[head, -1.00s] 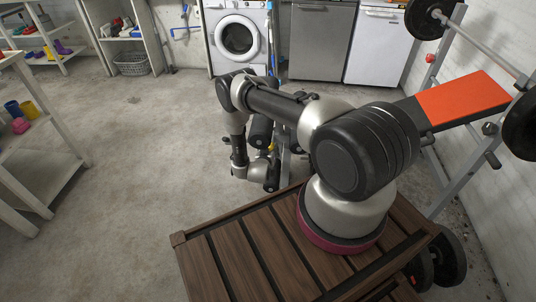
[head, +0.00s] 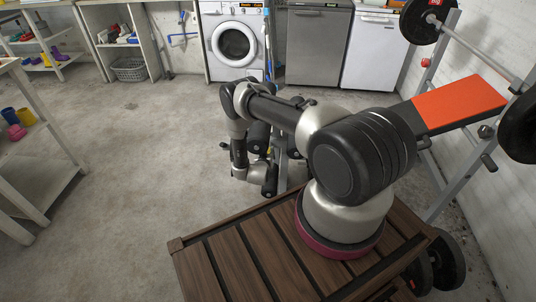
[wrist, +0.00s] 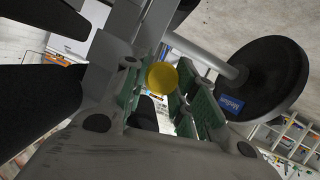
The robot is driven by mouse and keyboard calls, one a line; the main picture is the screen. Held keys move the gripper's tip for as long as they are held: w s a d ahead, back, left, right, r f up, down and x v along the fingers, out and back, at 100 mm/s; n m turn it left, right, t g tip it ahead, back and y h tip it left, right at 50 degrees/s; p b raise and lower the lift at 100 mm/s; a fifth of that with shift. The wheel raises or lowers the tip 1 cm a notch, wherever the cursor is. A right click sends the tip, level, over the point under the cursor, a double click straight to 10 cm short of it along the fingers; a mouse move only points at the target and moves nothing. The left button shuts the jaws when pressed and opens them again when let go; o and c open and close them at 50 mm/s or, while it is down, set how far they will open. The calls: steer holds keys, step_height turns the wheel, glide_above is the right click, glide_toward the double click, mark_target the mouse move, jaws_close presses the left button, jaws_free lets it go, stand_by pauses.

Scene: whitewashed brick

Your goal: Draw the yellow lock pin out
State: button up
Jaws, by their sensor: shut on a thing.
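The yellow lock pin (wrist: 162,78) shows in the wrist view as a round yellow knob between the green-padded fingers of my gripper (wrist: 165,98). My gripper is shut on it. The grey metal post (wrist: 128,60) of the bench stands just beyond and to the left of the knob. The pin's shaft is hidden behind the knob, so I cannot tell how far it sits in the post. In the head view my arm hides the pin and the gripper's fingers.
A black weight plate (wrist: 272,78) on a bar is close to the right of my gripper in the wrist view. The weight bench has an orange pad (head: 460,104) at right. A washing machine (head: 235,42) stands at the back. The floor to the left is open.

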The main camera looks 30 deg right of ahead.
steer(key=shift+s+a, duration=1.2)
steer(key=shift+s, duration=0.6)
steer(key=shift+s+a, duration=1.25)
steer(key=shift+s, duration=0.55)
steer(key=shift+s+a, duration=1.2)
steer(key=shift+s, duration=0.6)
steer(key=shift+r, duration=0.1)
steer(key=shift+r, duration=3.95)
